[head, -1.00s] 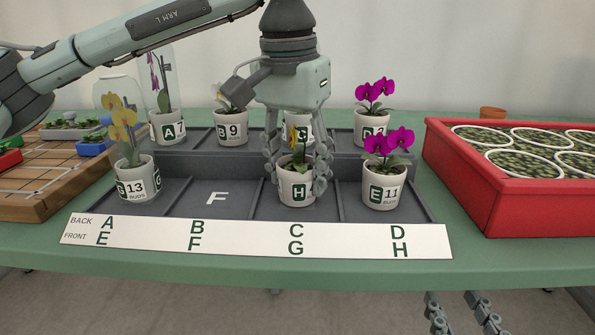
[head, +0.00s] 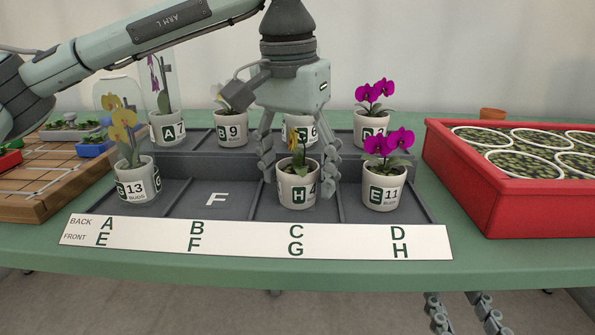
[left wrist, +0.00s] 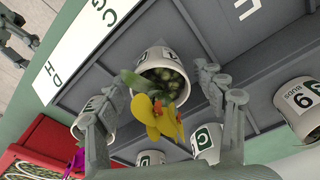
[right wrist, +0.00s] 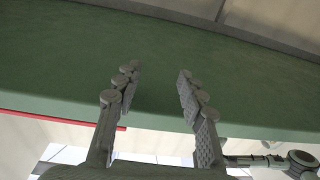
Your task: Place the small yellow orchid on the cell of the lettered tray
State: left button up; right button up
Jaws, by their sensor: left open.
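The small yellow orchid (head: 299,187), in a white pot lettered H with a 4 beside it, stands upright in the front cell above the letter G of the grey lettered tray (head: 190,202). My left gripper (head: 298,178) is open above and around this pot, one finger at each side, with gaps showing. The left wrist view shows the yellow flowers (left wrist: 157,115) and pot between the spread fingers (left wrist: 158,92). My right gripper (right wrist: 155,88) is open and empty near the green table; its fingers show low in the head view.
Front cell F is empty. The pot with 13 (head: 137,183) is in front cell E, and a magenta orchid pot with 11 (head: 384,190) in front cell H. Several pots fill the back row. A red planter (head: 515,200) stands right; a wooden board (head: 40,185) lies left.

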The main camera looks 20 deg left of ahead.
aim_at(292, 161)
pick_arm(q)
jog(key=r, duration=0.4)
jog(key=s+r+p, duration=0.1)
jog(key=r, duration=0.2)
jog(key=r+p, duration=0.1)
jog(key=r, duration=0.3)
jog(key=shift+s+a+r, duration=0.1)
jog(key=shift+s+r, duration=0.1)
jog(key=shift+r, duration=0.4)
pick_arm(e)
jog(key=d+f+g+h, duration=0.3)
jog(key=d+f+g, duration=0.1)
jog(key=f, duration=0.5)
jog(key=shift+s+d+f+g, duration=0.35)
jog(key=shift+d+g, duration=0.05)
jog(key=shift+d, duration=0.2)
